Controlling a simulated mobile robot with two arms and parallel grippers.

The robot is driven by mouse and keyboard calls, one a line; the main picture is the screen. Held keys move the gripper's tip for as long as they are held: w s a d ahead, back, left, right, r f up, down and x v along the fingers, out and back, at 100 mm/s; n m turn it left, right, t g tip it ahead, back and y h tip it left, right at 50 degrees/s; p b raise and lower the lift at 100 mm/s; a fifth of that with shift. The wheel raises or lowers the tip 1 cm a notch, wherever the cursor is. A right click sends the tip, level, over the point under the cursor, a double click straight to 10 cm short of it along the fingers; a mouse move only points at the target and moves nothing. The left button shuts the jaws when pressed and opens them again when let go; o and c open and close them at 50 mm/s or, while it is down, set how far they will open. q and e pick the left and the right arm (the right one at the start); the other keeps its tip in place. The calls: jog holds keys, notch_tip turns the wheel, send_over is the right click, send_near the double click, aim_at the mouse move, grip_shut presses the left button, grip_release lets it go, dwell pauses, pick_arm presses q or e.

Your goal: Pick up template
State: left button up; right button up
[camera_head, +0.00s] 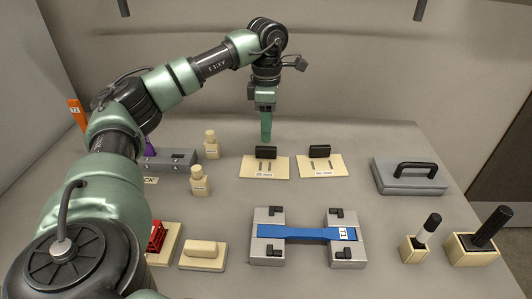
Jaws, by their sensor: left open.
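A blue dog-bone-shaped strip (290,232) with a white tag reading T1 lies across two grey blocks (268,217) with black clamps, at the front middle of the table. I cannot tell for sure whether this strip is the template. My left gripper (266,138) points down at the back middle of the table, well behind the blue strip. It is open and holds nothing. Its fingers overlap in the picture, just behind or above a black block on a cream plate (248,168). My right gripper is not in view.
Another cream plate with a black block (322,168) lies to the right. A grey slab with a black handle (409,178) is further right. Two dark-handled tools (424,233) (487,230) stand in cream holders front right. Cream bottles (200,183) stand left, near a grey block (178,162).

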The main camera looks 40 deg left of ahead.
aim_at(266, 147)
pick_arm(q)
notch_tip(266, 147, down, 8)
jog(key=shift+a+r+p, duration=0.15)
jog(key=shift+r+p, duration=0.05)
jog(key=shift+p, duration=0.3)
grip_shut()
